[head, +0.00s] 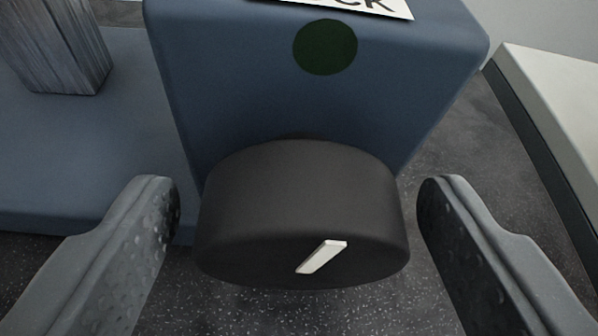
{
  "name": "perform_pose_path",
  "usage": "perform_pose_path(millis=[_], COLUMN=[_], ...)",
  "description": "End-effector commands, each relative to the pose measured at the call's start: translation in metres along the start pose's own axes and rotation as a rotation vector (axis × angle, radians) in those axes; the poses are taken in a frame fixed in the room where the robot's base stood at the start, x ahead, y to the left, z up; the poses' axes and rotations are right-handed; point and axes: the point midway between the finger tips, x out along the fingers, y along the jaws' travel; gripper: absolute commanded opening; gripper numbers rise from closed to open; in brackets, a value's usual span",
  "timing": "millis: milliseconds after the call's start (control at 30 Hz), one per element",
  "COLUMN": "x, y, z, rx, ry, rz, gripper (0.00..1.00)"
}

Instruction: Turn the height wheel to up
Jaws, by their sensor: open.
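The height wheel (300,205) is a dark round knob on the front of a blue housing (240,75). A white pointer mark (321,257) on its face slants toward the upper right. My gripper (298,205) is open, with one finger on each side of the wheel. A gap shows between each finger and the wheel, narrower on the right. A dark green round spot (325,47) sits on the housing above the wheel. Part of a white label (375,7) with black letters shows at the top edge, cut off.
A blue base (90,150) extends to the left with a grey ribbed post (55,45) standing on it. A pale block with a dark side (560,100) stands at the right. Dark speckled floor (455,130) lies between it and the housing.

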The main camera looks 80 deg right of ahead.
Motion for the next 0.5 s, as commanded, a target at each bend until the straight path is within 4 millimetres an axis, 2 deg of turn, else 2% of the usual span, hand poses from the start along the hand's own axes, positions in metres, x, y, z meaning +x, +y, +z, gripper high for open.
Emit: perform_pose_path(millis=[267, 300, 433, 467, 500], x=[0.0019, 0.0019, 0.0017, 0.0016, 0.0016], y=[-0.0002, -0.0002, -0.0003, -0.0004, -0.0004], z=[0.0002, 0.0003, 0.0004, 0.0004, 0.0003], rx=[-0.001, -0.001, -0.001, -0.001, -0.002], ry=[0.000, 0.000, 0.000, 0.000, 0.000], rz=[0.000, 0.000, -0.001, -0.001, -0.001], gripper=[0.69, 0.67, 0.30, 0.24, 0.24])
